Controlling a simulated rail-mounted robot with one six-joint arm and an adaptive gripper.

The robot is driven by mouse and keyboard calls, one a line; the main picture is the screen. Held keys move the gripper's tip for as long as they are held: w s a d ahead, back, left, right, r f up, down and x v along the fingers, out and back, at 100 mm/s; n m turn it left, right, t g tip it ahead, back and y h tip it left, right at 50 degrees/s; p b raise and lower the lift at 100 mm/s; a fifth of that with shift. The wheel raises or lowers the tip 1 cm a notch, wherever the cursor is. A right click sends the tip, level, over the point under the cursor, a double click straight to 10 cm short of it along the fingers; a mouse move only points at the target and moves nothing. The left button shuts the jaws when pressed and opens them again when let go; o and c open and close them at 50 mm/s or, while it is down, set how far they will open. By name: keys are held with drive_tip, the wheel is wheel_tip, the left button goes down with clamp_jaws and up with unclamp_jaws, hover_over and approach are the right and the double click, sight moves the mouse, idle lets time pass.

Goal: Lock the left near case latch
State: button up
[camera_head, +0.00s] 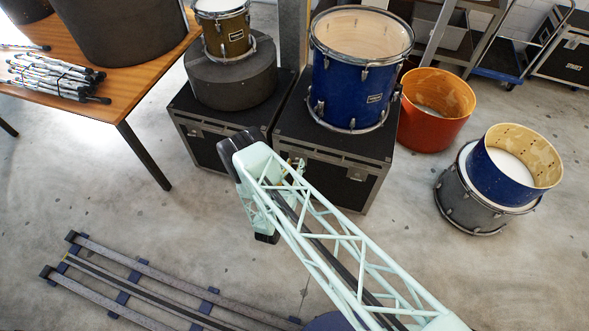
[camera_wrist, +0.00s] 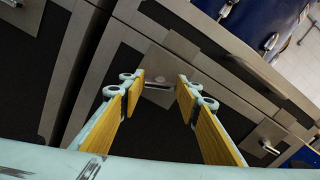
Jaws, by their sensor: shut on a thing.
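The left near case latch (camera_wrist: 158,84) is a small grey metal latch on a dished plate on the black case (camera_wrist: 208,82) with metal edging. In the wrist view my gripper (camera_wrist: 160,91) has its yellow-padded fingers on either side of the latch and is shut on it. The latch's exact turn is hard to tell. The right near latch shows in the wrist view (camera_wrist: 268,147).
The blue drum (camera_head: 350,90) stands on the case. A second black case (camera_head: 205,148) sits close on the left under a grey round case and small drum. An orange drum shell (camera_head: 425,125) stands right. Floor in front is open; metal rails (camera_head: 150,290) lie at lower left.

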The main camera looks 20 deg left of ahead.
drive_tip(key=shift+a+f+n+b, duration=0.1)
drive_tip(key=shift+f+n+b, duration=0.05)
drive_tip(key=shift+n+b, duration=2.85)
drive_tip(key=shift+f+n+b, duration=0.1)
drive_tip(key=shift+n+b, duration=2)
drive_tip(key=shift+n, duration=1.7)
drive_tip(key=o, duration=0.8)
drive_tip(key=shift+o, duration=0.2)
drive_tip(key=shift+s, duration=0.15)
drive_tip(key=s, duration=1.1)
drive_tip(key=shift+s, duration=0.4)
